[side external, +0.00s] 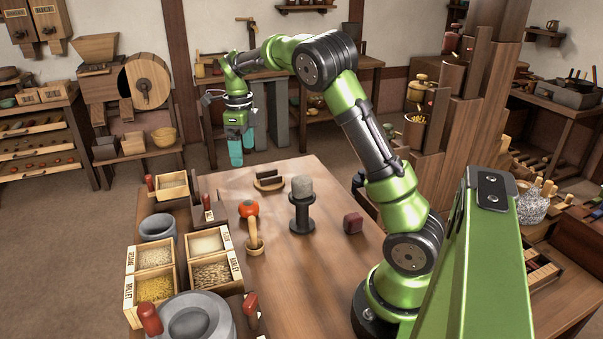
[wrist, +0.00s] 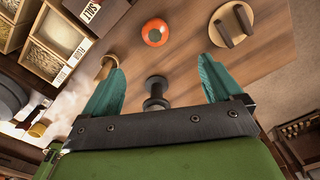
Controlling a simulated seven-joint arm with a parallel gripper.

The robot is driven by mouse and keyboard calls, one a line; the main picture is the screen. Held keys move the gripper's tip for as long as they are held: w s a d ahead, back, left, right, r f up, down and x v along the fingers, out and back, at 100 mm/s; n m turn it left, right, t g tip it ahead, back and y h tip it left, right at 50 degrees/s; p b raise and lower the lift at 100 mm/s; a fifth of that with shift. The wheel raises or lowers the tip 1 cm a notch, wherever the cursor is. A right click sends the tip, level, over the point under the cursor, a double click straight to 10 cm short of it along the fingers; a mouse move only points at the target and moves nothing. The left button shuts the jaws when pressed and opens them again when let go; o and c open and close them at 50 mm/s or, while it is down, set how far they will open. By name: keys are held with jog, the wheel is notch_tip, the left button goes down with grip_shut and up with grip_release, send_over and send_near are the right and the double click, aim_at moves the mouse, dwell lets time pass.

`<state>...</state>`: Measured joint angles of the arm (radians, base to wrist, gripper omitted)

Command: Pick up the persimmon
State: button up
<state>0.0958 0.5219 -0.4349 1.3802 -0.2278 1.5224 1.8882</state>
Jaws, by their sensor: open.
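The persimmon (side external: 249,209) is a round orange-red fruit on the wooden table (side external: 285,262), towards its left side. In the wrist view the persimmon (wrist: 155,32) lies beyond the fingertips, near the top middle. My gripper (side external: 236,160) is up above the far edge of the table, behind the persimmon and apart from it. Its two teal fingers point down. In the wrist view my gripper (wrist: 158,72) has its fingers wide apart with nothing held between them.
A dark stand (side external: 302,215) with a grey stone on top rises right of the persimmon. A dark wooden piece (side external: 268,183) lies behind, a dark red block (side external: 353,222) right. Grain boxes (side external: 181,258) crowd the left.

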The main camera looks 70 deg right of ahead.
send_over(248, 203)
jog(key=shift+m, duration=0.3)
jog(key=f, duration=1.1)
jog(key=shift+w+d+f, duration=0.15)
jog(key=shift+d+f, duration=0.1)
jog(key=shift+d, duration=0.1)
jog(key=shift+a+f, duration=0.15)
jog(key=shift+f, duration=1.25)
jog(key=shift+a+f, duration=0.15)
jog(key=shift+f, duration=1.2)
jog(key=c, duration=1.2)
